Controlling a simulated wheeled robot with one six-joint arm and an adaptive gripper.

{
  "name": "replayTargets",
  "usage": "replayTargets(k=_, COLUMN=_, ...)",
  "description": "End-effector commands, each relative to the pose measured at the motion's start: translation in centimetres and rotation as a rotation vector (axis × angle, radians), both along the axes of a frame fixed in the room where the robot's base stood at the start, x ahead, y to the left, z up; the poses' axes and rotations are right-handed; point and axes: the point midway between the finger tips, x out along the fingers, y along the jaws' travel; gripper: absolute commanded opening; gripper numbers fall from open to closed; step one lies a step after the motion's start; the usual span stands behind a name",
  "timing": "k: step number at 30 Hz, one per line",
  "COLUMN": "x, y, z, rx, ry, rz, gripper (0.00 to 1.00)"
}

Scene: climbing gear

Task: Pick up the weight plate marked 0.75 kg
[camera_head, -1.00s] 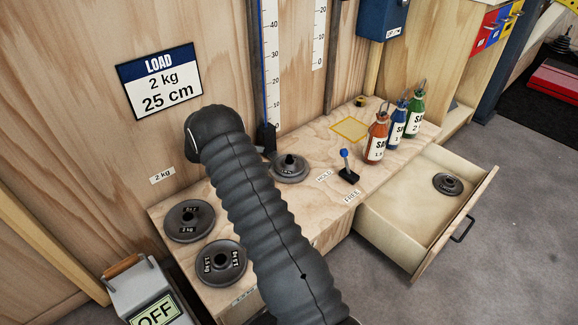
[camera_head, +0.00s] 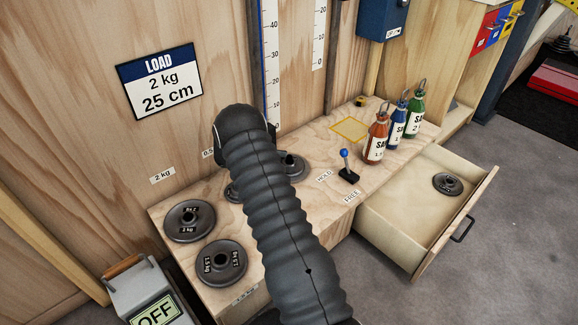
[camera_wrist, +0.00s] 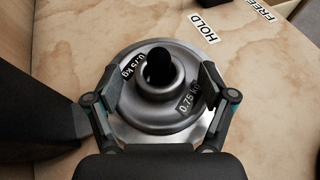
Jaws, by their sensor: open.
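The grey round weight plate (camera_wrist: 150,117), marked 0.75 kg, lies flat in the wrist view, with a raised hub and a dark round peg or opening at its centre. A brighter silver disc edge shows around its lower side. My gripper (camera_wrist: 161,88) is open, with one finger left and one right of the hub, over the plate. I cannot tell whether the fingers touch it. In the head view a plate (camera_head: 294,166) beside the ruler's foot shows partly behind my arm; my fingers are hidden there.
A 2 kg plate (camera_head: 190,220), a 1.5 kg plate (camera_head: 222,262) and a partly hidden small plate (camera_head: 233,193) are on the bench. A blue-knobbed lever (camera_head: 346,163) and several bottles (camera_head: 376,138) stand right. An open drawer (camera_head: 405,225) holds another plate (camera_head: 447,184).

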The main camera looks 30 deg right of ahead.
Motion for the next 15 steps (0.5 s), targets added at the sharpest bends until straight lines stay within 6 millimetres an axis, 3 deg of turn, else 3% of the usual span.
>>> replayTargets(k=1, x=0.00, y=0.01, z=0.01, rx=0.000, ry=0.000, rz=0.000, gripper=0.77)
replayTargets(k=10, x=-0.01, y=-0.01, z=0.00, rx=0.000, ry=0.000, rz=-0.001, gripper=0.02)
replayTargets(k=15, x=0.03, y=-0.05, z=0.15, rx=-0.001, ry=-0.002, rz=-0.001, gripper=0.00)
